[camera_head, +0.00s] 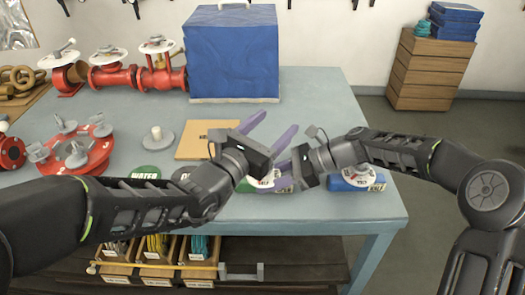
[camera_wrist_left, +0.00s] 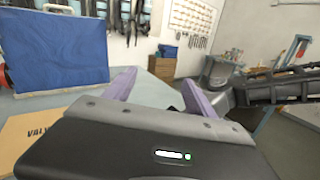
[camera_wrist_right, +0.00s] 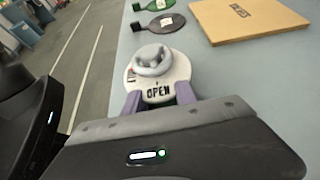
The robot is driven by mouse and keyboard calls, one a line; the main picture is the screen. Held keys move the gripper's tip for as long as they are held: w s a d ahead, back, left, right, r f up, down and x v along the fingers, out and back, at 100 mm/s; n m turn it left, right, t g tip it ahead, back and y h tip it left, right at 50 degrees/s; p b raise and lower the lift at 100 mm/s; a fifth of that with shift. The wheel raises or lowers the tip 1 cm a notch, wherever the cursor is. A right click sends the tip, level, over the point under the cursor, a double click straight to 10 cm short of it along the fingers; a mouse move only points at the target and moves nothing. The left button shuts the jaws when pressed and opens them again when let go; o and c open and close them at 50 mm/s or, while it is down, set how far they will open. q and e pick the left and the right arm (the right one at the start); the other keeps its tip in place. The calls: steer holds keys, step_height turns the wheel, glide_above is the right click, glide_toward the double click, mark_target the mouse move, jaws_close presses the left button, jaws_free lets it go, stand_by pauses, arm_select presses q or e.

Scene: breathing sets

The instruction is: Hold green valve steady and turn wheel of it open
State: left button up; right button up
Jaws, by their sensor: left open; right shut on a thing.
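The green valve (camera_head: 250,187) is near the table's front edge, partly hidden by my grippers. A white disc marked OPEN (camera_wrist_right: 158,92) and a pale handwheel (camera_wrist_right: 152,58) show in the right wrist view. My right gripper (camera_wrist_right: 158,98) is shut, with purple fingers on either side of the valve below the disc. In the head view my right gripper (camera_head: 284,178) comes in from the right, low at the valve. My left gripper (camera_head: 267,132) is open and empty above and behind the valve, its purple fingers (camera_wrist_left: 157,88) spread and pointing away. The valve's body is mostly hidden.
A big blue case (camera_head: 232,55) and red pipe fittings (camera_head: 115,78) stand at the back.

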arm_select(q)
steer(key=s+d+r+m+g+h, duration=0.5)
steer(key=d+r+m+g+h, duration=0.15)
steer(key=d+m, duration=0.35)
steer(key=s+d+f+m+g+y, duration=0.1)
steer(key=s+d+m+g, duration=0.2)
steer(key=s+m+g, duration=0.8)
steer(key=w+a+f+m+t+y, duration=0.2)
steer(key=w+a+m+y, duration=0.3)
steer(key=a, duration=0.4)
steer(key=w+a+f+m+t+y, duration=0.2)
steer(key=w+a+m+t+y, duration=0.2)
steer(key=w+a+m+y, duration=0.2)
steer(key=a+m+y, duration=0.2)
steer(key=shift+w+a+f, duration=0.2)
steer(key=shift+a, duration=0.2)
steer(key=shift+y, duration=0.25)
